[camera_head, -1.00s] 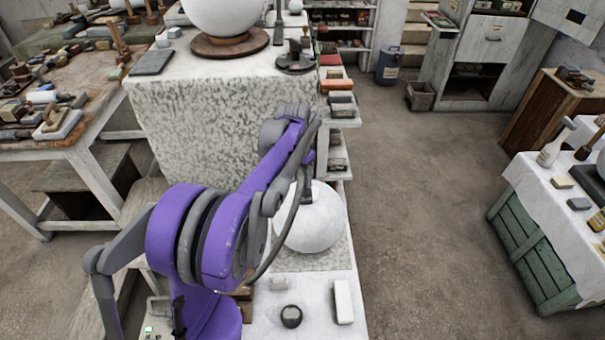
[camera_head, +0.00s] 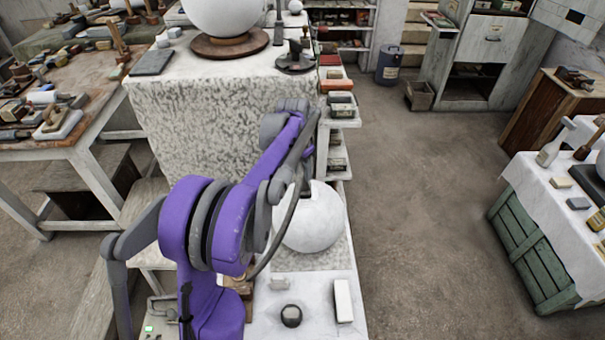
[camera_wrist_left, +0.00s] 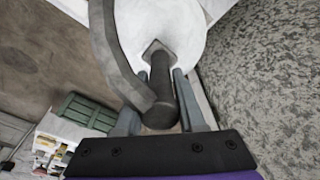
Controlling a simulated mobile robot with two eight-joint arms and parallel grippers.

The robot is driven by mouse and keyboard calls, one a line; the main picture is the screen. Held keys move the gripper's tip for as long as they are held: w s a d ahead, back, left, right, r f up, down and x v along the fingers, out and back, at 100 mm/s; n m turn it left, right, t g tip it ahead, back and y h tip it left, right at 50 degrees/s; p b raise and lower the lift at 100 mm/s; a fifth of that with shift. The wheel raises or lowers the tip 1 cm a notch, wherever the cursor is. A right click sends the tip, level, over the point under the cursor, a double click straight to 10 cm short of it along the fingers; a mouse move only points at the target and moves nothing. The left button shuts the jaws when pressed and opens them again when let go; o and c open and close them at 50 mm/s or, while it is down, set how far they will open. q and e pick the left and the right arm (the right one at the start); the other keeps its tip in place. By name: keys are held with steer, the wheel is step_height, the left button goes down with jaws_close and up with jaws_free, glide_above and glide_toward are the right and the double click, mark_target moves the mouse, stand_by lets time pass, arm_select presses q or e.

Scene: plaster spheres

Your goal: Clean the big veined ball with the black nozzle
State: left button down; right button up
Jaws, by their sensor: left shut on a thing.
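The big pale ball (camera_head: 322,218) sits on a low bench, partly hidden behind my left arm in the head view. It also fills the top of the left wrist view (camera_wrist_left: 190,22); veins are hard to make out. My left gripper (camera_wrist_left: 160,88) is shut on the black nozzle (camera_wrist_left: 160,72), with a grey finger on each side. The nozzle's flared head points at the ball and overlaps it in the picture; I cannot tell whether they touch. A thick dark hose (camera_wrist_left: 112,62) curves beside the nozzle. My right gripper is not in view.
A second large white ball (camera_head: 225,12) stands on a round wooden base on the cloth-covered table behind. A dark round knob (camera_head: 291,316) and a white block (camera_head: 343,301) lie in front of the near ball. Floor to the right is open up to a green crate (camera_head: 535,235).

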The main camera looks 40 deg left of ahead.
mark_target(301, 163)
arm_select(q)
steer(key=shift+w+a, duration=0.1)
steer(key=shift+w, duration=0.1)
steer(key=shift+s, duration=0.1)
steer(key=shift+s+d+r, duration=0.5)
steer(key=shift+s+r, duration=0.15)
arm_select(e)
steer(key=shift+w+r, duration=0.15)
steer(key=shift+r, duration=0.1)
arm_select(q)
steer(key=shift+s+r+p, duration=0.1)
steer(key=shift+r+p, duration=0.45)
steer(key=shift+r, duration=0.7)
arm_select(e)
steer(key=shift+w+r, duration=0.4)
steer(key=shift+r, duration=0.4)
